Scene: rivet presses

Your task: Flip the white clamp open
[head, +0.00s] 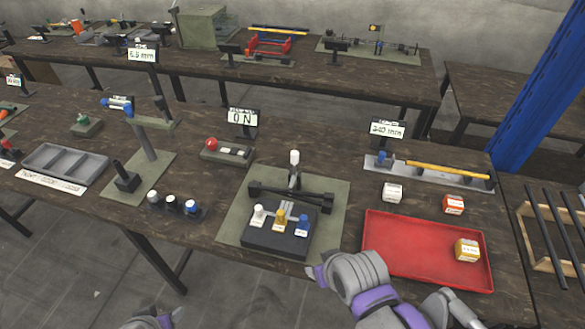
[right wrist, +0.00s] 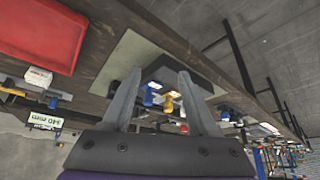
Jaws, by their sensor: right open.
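A dark block (head: 262,243) at the front of the press stand carries three clamps in a row. The white clamp (head: 258,214) is on the left, the yellow clamp (head: 280,219) in the middle, the blue clamp (head: 302,225) on the right. In the right wrist view the blue clamp (right wrist: 149,94) and yellow clamp (right wrist: 170,100) show between my fingers; the white one is not clear there, probably behind a finger. My right gripper (right wrist: 161,76) is open and empty, apart from the clamps. My left arm only just shows at the bottom edge of the head view.
A press lever with a white knob (head: 294,157) stands behind the block on a green mat (head: 335,205). A red tray (head: 385,262) holding a yellow box (head: 467,250) lies to the right. Three capped pieces (head: 172,203) stand in a holder to the left.

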